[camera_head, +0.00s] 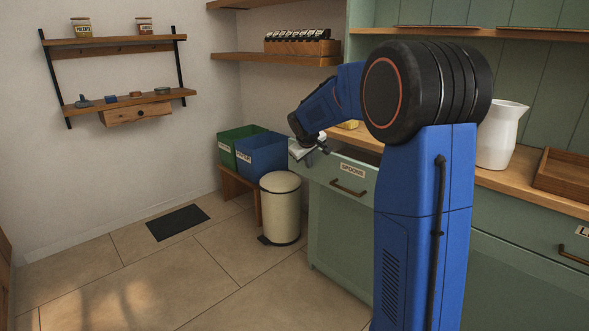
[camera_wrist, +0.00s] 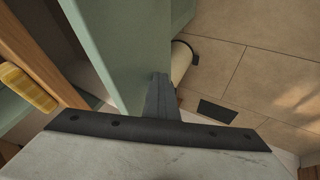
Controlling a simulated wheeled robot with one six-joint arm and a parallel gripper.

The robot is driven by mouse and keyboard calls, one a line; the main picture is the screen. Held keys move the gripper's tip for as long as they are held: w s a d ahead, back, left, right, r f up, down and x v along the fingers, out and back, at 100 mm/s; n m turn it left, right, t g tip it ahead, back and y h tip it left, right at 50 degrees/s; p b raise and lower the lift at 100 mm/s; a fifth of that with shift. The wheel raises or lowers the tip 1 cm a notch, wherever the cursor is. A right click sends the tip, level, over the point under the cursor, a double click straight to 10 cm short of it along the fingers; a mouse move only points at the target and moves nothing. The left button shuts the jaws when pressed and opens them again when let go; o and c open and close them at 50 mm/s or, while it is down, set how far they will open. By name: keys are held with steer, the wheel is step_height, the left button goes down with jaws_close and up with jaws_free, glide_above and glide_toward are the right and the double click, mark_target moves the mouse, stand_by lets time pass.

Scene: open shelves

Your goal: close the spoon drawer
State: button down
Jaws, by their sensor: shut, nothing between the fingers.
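The spoon drawer (camera_head: 335,175) is the green drawer with a "SPOONS" label and a dark bar handle (camera_head: 348,188), below the wooden counter. It stands out from the cabinet, with a dark gap behind its front. My gripper (camera_head: 324,149) is shut and empty at the upper left of the drawer front. In the wrist view, my closed fingers (camera_wrist: 160,80) overlap the green drawer front (camera_wrist: 120,45), close to its outer side. I cannot tell whether they touch it. My arm hides part of the cabinet to the right.
A cream bin (camera_head: 280,207) stands on the floor left of the cabinet, beside green (camera_head: 228,155) and blue (camera_head: 262,157) bins on a bench. A yellow item (camera_wrist: 28,88) lies on the counter. A white jug (camera_head: 500,135) stands right of my arm. The front floor is clear.

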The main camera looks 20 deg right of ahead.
steer(key=w+d, duration=0.1)
steer(key=d, duration=0.3)
steer(key=w+d, duration=0.2)
steer(key=d, duration=0.2)
steer(key=w+d, duration=0.1)
steer(key=d, duration=0.3)
steer(key=shift+w+d, duration=0.45)
steer(key=shift+d, duration=0.15)
steer(key=shift+d+r, duration=0.1)
steer(key=shift+r, duration=0.05)
